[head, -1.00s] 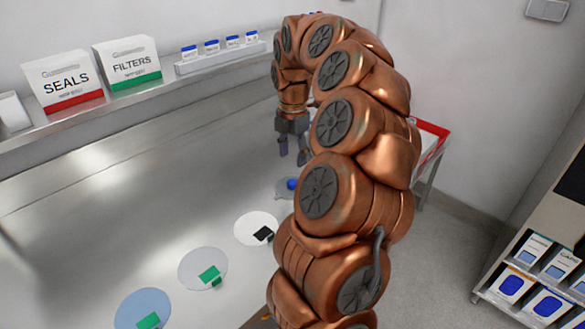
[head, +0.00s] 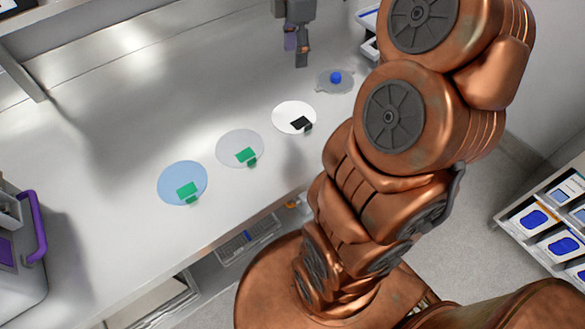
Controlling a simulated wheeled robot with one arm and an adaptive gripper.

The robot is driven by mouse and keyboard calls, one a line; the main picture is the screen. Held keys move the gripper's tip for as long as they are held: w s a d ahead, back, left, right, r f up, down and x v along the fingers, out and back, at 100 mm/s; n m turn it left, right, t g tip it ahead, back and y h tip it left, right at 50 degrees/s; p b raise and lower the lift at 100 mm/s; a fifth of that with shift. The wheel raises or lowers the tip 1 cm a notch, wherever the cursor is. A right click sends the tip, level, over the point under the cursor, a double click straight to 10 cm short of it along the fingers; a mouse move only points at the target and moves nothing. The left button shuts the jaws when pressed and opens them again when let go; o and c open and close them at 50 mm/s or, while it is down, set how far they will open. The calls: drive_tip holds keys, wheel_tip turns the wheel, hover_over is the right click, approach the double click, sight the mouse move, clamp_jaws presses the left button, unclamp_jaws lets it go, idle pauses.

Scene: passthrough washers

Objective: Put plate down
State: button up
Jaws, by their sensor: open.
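My gripper (head: 296,52) is open and empty, pointing down over the back of the counter. It is up and left of a small grey round plate (head: 325,87) with a blue knob (head: 335,77), and apart from it. A row of flat discs lies on the counter to the front left: a white disc (head: 290,110) with a black tag, a pale grey disc (head: 228,149) with a green tag, and a blue disc (head: 174,178) with a green tag. I cannot tell which of these round things is the task's plate.
The metal counter (head: 110,100) is clear left of the discs. A grey container with a purple handle (head: 34,228) is at the left edge. A tray (head: 368,18) stands behind the grey plate. A rack with blue-marked boxes (head: 560,240) stands at the right.

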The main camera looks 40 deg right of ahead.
drive_tip(key=s+a+f+m+g, duration=0.1)
drive_tip(key=s+a+f+m, duration=0.3)
drive_tip(key=s+a+m, duration=0.3)
drive_tip(key=s+a+f+m, duration=0.4)
drive_tip(key=s+a+m, duration=0.3)
drive_tip(key=s+a, duration=0.4)
drive_tip(key=s, duration=0.4)
drive_tip(key=shift+s+f+m+g, duration=0.25)
drive_tip(key=shift+f+m+g, duration=0.05)
drive_tip(key=shift+f+g, duration=0.1)
drive_tip(key=shift+a, duration=0.1)
